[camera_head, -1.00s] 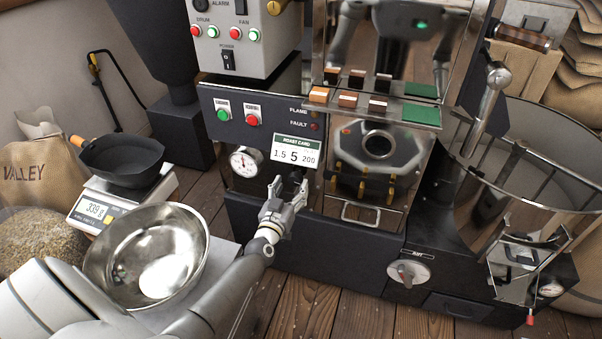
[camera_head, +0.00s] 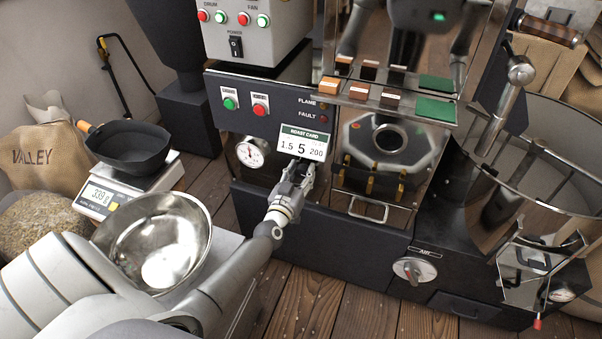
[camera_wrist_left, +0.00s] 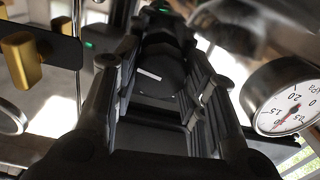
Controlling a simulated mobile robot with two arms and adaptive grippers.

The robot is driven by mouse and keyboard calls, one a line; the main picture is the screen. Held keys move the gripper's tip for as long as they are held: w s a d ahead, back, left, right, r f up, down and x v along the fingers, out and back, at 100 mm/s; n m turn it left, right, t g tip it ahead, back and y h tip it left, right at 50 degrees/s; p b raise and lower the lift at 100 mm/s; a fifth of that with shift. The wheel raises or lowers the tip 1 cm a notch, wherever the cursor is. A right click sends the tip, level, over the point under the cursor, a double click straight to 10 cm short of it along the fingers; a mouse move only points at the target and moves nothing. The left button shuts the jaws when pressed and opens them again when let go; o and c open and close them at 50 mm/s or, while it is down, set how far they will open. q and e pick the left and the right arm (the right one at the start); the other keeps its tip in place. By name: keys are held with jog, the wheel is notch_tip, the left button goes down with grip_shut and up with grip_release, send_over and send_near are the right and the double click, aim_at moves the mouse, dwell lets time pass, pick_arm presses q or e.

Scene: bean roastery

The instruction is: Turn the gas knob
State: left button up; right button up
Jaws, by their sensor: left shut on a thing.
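The gas knob (camera_wrist_left: 150,75) is black with a white pointer line, which runs at a slant in the left wrist view. My left gripper (camera_head: 302,172) reaches the front of the roaster, just below the roast card, and is shut on the gas knob. Its fingers stand on both sides of the knob in the left wrist view. In the head view the gripper mostly hides the knob. A round pressure gauge (camera_head: 250,152) is left of the gripper, and it also shows at the right of the left wrist view (camera_wrist_left: 287,99). My right gripper is not in view.
The roast card (camera_head: 304,143) sits just above the gripper. An air knob (camera_head: 412,269) is lower right. A steel bowl (camera_head: 153,243) and a scale (camera_head: 97,194) with a black pan (camera_head: 128,146) stand at the left. Brass levers (camera_head: 371,183) are right of the gripper.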

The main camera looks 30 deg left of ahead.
pick_arm(q)
jog(key=shift+n, duration=0.4)
jog(key=n, duration=0.2)
jog(key=shift+n, duration=0.3)
jog(key=shift+a+n, duration=0.1)
jog(key=shift+n, duration=0.8)
jog(key=n, duration=0.3)
jog(key=shift+f+n+b, duration=0.1)
jog(key=shift+n+b, duration=0.2)
jog(key=shift+n, duration=0.5)
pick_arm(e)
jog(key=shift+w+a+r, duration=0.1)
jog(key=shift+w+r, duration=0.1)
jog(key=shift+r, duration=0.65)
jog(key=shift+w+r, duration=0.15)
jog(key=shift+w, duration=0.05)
